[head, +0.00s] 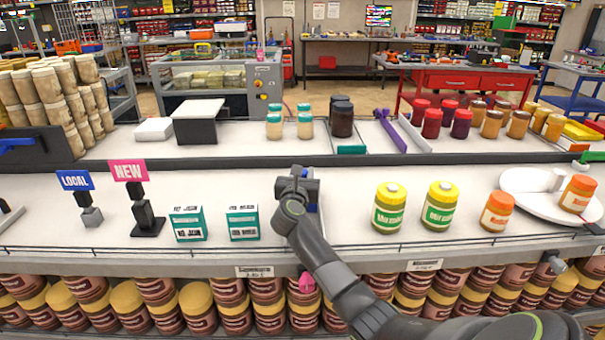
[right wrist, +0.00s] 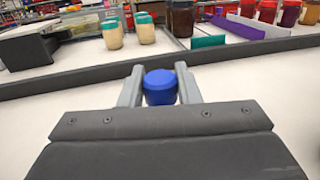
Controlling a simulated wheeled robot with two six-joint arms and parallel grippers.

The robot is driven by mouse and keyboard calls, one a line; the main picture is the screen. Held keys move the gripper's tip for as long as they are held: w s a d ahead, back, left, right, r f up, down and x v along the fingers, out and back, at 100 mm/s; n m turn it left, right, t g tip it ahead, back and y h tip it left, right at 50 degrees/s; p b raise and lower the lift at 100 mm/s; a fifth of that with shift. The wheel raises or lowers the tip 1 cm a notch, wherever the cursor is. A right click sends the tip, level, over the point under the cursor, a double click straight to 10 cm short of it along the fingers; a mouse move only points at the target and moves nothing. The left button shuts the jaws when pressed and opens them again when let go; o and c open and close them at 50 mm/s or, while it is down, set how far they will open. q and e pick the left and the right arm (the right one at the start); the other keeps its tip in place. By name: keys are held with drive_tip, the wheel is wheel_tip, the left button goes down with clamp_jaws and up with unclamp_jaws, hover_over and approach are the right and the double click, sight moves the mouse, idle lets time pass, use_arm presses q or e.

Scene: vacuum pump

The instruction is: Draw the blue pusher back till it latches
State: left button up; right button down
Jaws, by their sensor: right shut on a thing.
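The right wrist view shows the blue pusher's rounded blue knob (right wrist: 160,86) between the two grey fingers of my right gripper (right wrist: 160,90). The fingers are shut on it, one at each side. The rest of the pusher is hidden by the gripper body. In the head view my right gripper (head: 298,182) is over the white front shelf (head: 345,185), right of two teal-and-white boxes. The knob is hidden there behind the gripper and wrist. My left gripper is not in view.
Teal-and-white boxes (head: 243,223) stand left of my arm. Yellow-lidded jars (head: 389,207) stand to its right, then an orange-lidded jar (head: 497,211) and a white plate (head: 520,182). A dark rail (head: 400,162) runs behind; a purple divider (head: 391,130) lies beyond it.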

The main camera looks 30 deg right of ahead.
drive_tip(key=shift+s+a, duration=0.15)
drive_tip(key=c, duration=1.4)
unclamp_jaws()
drive_tip(key=o, duration=0.3)
drive_tip(key=shift+s+a+f, duration=0.15)
drive_tip(key=shift+s+a, duration=0.3)
drive_tip(key=shift+s, duration=0.05)
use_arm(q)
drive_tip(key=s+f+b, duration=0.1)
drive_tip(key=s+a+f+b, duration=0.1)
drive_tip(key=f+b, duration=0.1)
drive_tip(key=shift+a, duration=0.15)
use_arm(e)
drive_tip(key=v, duration=1.6)
drive_tip(key=shift+s, duration=0.1)
